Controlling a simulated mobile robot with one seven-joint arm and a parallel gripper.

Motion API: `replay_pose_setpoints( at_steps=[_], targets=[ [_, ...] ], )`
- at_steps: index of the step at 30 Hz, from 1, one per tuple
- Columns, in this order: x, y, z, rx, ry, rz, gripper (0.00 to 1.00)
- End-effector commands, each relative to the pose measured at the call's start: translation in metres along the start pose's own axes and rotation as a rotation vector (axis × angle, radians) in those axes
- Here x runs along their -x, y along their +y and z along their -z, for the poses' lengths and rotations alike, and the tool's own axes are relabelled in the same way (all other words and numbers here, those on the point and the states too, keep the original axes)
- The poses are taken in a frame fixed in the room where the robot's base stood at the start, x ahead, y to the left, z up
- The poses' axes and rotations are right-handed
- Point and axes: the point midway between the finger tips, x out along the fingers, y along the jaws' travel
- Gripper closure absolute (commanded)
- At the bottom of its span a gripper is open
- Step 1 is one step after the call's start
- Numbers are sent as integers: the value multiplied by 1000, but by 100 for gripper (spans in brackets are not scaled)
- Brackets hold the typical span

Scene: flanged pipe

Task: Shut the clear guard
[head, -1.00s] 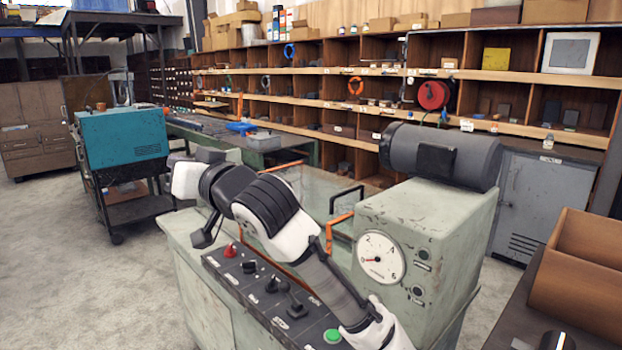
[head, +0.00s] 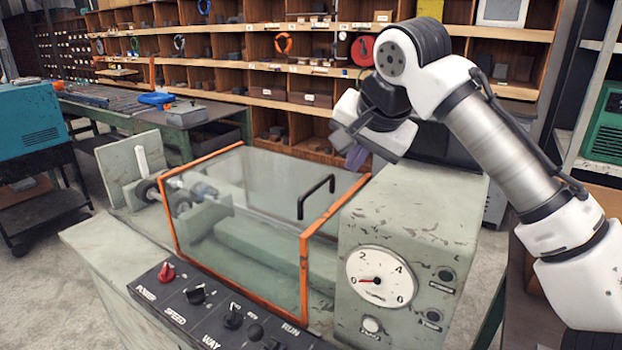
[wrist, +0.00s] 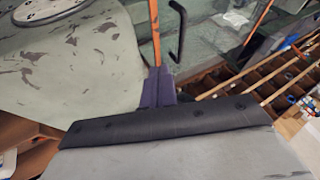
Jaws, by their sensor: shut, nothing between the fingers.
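The clear guard (head: 255,215) is a see-through cover with an orange frame and a black handle (head: 316,198). In the head view it lies down over the machine's bed, covering front and top, its lower front edge along the control panel. I cannot tell whether that edge touches. My gripper (head: 356,157), with purple fingers, is shut and empty above the guard's rear right corner, beside the headstock. In the wrist view the shut fingers (wrist: 157,88) appear by an orange frame bar, with the handle (wrist: 177,35) beyond. Any contact with the frame is unclear.
The green headstock with a dial (head: 380,278) stands right of the guard. The control panel (head: 215,315) with knobs runs along the front. A workbench (head: 190,115) and wooden shelves (head: 290,80) are behind. A teal box on a cart (head: 35,135) stands at left.

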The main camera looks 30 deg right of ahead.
Motion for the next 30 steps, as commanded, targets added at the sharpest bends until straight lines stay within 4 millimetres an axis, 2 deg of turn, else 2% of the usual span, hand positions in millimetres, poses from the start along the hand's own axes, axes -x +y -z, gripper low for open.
replay_pose_setpoints(
  at_steps=[5,16,21,30],
  targets=[
    [-22,0,0,1,-2,-1,100],
    [-99,-1,0,3,-1,0,100],
    [-112,-24,-1,5,1,1,100],
    [-121,-33,-3,2,1,2,100]
  ],
)
